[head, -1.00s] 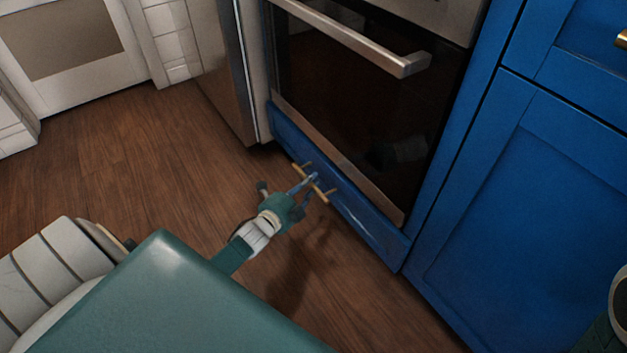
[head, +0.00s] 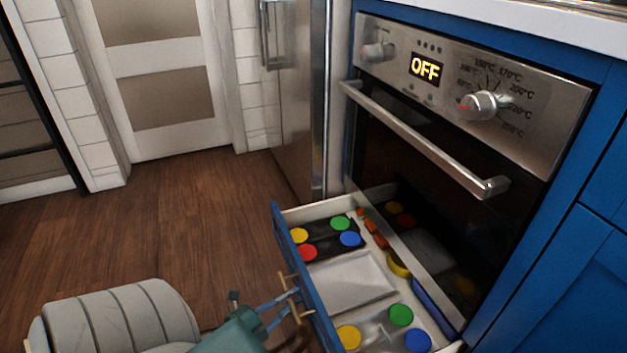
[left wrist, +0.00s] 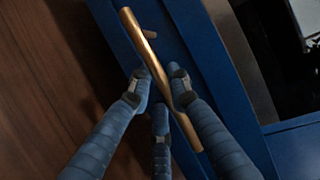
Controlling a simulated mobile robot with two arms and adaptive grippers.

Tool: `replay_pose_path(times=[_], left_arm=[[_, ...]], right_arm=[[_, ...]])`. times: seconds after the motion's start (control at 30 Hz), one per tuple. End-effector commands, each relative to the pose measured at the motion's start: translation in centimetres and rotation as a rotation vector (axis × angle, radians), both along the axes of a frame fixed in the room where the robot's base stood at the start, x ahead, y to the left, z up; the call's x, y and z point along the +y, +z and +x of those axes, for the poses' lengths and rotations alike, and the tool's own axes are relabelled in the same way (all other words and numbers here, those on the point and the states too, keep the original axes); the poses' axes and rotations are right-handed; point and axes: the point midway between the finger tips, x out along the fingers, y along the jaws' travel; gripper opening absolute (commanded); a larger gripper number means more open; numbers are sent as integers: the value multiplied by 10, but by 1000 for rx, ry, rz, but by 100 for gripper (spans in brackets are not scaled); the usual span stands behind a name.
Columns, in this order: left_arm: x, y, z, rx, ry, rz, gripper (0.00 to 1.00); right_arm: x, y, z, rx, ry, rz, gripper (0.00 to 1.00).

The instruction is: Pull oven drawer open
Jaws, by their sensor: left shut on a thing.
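The blue oven drawer (head: 302,275) under the oven stands pulled out in the head view, with its inside showing. Its brass bar handle (head: 291,284) is on the blue front. My left gripper (head: 290,303) is at this handle. In the left wrist view, the blue fingers of my left gripper (left wrist: 160,92) are closed around the brass handle (left wrist: 158,75), which runs slantwise between them. The blue drawer front (left wrist: 200,50) lies behind it. My right gripper is not in view.
The oven (head: 420,190) has a steel door handle (head: 425,140) and a display reading OFF. The drawer holds several coloured discs, a white tray (head: 352,280) and a yellow item (head: 398,264). Bare wooden floor (head: 180,220) lies left of the drawer. A steel fridge (head: 297,100) stands behind.

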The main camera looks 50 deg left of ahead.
Motion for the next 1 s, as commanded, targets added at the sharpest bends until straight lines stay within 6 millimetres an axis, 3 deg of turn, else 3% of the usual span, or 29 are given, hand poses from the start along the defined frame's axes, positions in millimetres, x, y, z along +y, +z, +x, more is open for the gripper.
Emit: replay_pose_path(times=[0.2,0.4,0.93,0.97,1.0], left_arm=[[15,-1,-40,3,-1,2,0],[23,-1,-59,2,-1,1,0],[26,-1,-65,1,-1,1,0],[26,-1,-65,1,-1,1,24],[26,-1,-65,1,-1,1,32]], right_arm=[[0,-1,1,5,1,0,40],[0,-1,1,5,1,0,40],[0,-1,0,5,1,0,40],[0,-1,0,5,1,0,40],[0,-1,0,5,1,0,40]])
